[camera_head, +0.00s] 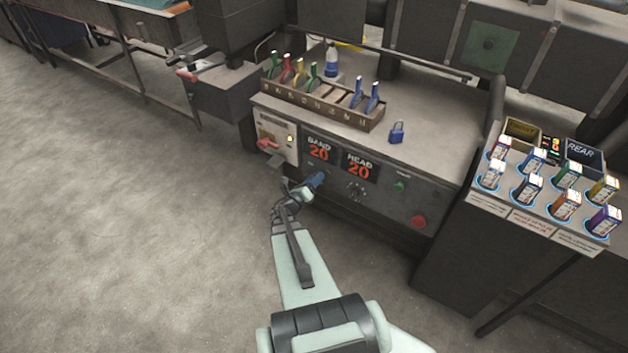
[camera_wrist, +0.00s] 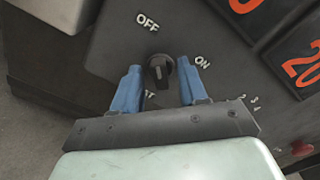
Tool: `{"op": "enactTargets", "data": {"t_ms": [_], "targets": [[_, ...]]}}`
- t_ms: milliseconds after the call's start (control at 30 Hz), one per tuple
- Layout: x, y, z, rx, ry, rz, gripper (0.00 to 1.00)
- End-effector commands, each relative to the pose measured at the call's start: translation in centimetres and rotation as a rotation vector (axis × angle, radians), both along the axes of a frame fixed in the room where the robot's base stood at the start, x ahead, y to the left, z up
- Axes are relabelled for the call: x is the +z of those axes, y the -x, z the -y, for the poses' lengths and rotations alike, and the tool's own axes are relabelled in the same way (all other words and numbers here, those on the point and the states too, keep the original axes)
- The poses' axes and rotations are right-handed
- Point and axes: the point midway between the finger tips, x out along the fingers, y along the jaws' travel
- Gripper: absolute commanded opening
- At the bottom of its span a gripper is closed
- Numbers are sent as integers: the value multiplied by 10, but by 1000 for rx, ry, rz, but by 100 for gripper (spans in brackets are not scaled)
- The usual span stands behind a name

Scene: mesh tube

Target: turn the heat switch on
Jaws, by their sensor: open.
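The heat switch (camera_wrist: 158,73) is a black rotary knob on the dark panel. In the wrist view, OFF is printed to its upper left and ON to its right. The label below it is partly hidden, with only its last letters showing. The knob's grip ridge looks roughly upright; I cannot tell exactly which label it points to. My gripper (camera_wrist: 160,68) is open, with one blue finger on each side of the knob and visible gaps between. In the head view, my gripper (camera_head: 317,180) is at the panel's front and hides the switch.
Red BAND (camera_head: 318,150) and HEAD (camera_head: 359,166) displays, both reading 20, sit above. A smaller numbered dial (camera_head: 356,190), a green button (camera_head: 399,186) and a red button (camera_head: 418,221) are to the right. A blue padlock (camera_head: 397,133) and a tool rack (camera_head: 320,101) stand on top.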

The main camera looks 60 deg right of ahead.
Motion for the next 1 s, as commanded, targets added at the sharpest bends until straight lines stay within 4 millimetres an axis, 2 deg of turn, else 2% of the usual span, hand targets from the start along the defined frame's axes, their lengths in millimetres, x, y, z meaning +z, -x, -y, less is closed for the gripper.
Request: {"op": "enactTargets", "data": {"t_ms": [33, 433, 733, 1000], "targets": [[0, 0, 0, 0, 0, 0, 43], [0, 0, 0, 0, 0, 0, 6], [0, 0, 0, 0, 0, 44, 6], [0, 0, 0, 0, 0, 216, 6]]}}
